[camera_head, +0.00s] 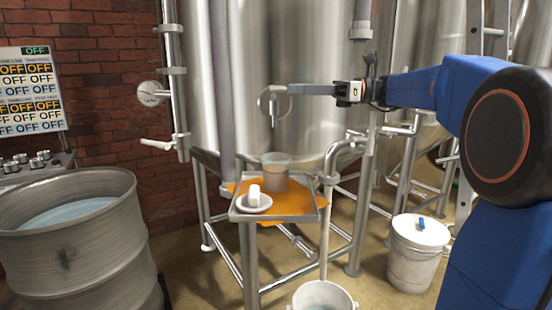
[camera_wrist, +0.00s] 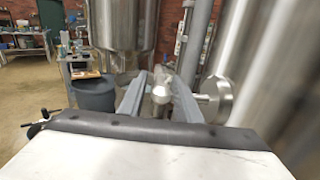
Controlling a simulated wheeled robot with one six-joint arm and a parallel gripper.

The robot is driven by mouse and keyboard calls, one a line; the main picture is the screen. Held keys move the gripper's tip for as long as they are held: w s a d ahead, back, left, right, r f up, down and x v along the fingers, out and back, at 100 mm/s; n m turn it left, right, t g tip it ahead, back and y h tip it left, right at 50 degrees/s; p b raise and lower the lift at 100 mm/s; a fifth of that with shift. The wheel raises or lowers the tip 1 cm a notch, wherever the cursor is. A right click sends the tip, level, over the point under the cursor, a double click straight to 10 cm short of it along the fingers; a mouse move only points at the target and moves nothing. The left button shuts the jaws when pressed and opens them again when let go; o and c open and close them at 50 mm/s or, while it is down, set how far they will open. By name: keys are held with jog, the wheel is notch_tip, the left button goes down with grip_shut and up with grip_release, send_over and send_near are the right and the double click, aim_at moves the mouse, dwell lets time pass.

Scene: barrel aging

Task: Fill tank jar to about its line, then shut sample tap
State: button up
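In the head view my gripper (camera_head: 272,92) reaches left in front of the big steel tank (camera_head: 275,50). A small curved metal tap (camera_head: 274,108) hangs at its fingertips. In the wrist view my two fingers (camera_wrist: 160,88) stand apart, with a round metal tap part (camera_wrist: 161,95) between them; I cannot tell if they touch it. A see-through jar (camera_head: 275,173) stands upright on a small metal tray (camera_head: 300,217), below and close to the tap. Its lower part looks grey-brown; its line and exact level are too small to read. No stream into it can be made out.
A white cup-like thing sits on a saucer (camera_head: 262,207) beside the jar. An open barrel (camera_head: 75,245) of liquid stands at left, below a panel (camera_head: 30,92) reading OFF. A bent pipe (camera_head: 340,155) leads down towards a white bucket (camera_head: 322,297). A lidded bucket (camera_head: 416,262) stands right.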

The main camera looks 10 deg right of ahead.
jog(key=v, duration=0.5)
jog(key=shift+s+d, duration=0.15)
jog(key=shift+d, duration=0.25)
dwell(0.4)
